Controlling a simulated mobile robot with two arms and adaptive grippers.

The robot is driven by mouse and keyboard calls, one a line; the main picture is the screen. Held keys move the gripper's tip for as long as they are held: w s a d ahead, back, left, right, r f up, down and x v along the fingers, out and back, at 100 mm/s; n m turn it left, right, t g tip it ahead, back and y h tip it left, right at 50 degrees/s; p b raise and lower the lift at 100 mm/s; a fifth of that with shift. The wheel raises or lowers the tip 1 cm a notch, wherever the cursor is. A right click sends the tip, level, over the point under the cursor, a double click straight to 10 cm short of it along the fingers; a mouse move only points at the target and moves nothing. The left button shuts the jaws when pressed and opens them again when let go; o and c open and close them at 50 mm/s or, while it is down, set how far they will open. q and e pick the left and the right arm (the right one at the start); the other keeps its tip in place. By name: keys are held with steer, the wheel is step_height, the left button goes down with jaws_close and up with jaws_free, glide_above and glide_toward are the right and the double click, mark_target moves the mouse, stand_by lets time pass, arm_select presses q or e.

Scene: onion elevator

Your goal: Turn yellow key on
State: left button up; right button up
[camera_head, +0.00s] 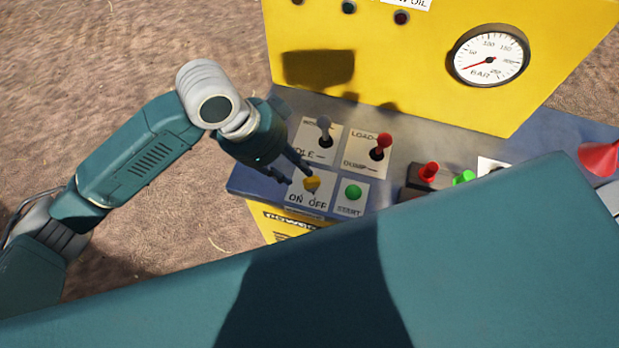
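The yellow key (312,184) stands on a white ON/OFF label plate (305,199) at the left front of the blue-grey control panel. My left gripper (300,178) is just up and left of the key, its dark fingers pointing down toward it. The fingers are apart, with a gap between their tips. One fingertip is very close to the key; I cannot tell whether it touches. The key does not look enclosed between the fingers. My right gripper is not in view.
A green START button (352,193) is just right of the key. A grey lever (324,130) and a red lever (381,146) stand behind. A yellow panel with a pressure gauge (487,56) rises at the back. My own teal part covers the foreground.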

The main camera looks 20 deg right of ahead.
mark_target(310, 182)
arm_select(q)
steer(key=p+x, duration=0.1)
steer(key=x, duration=0.8)
steer(key=shift+d+f, duration=0.2)
steer(key=shift+f, duration=0.05)
jaws_close()
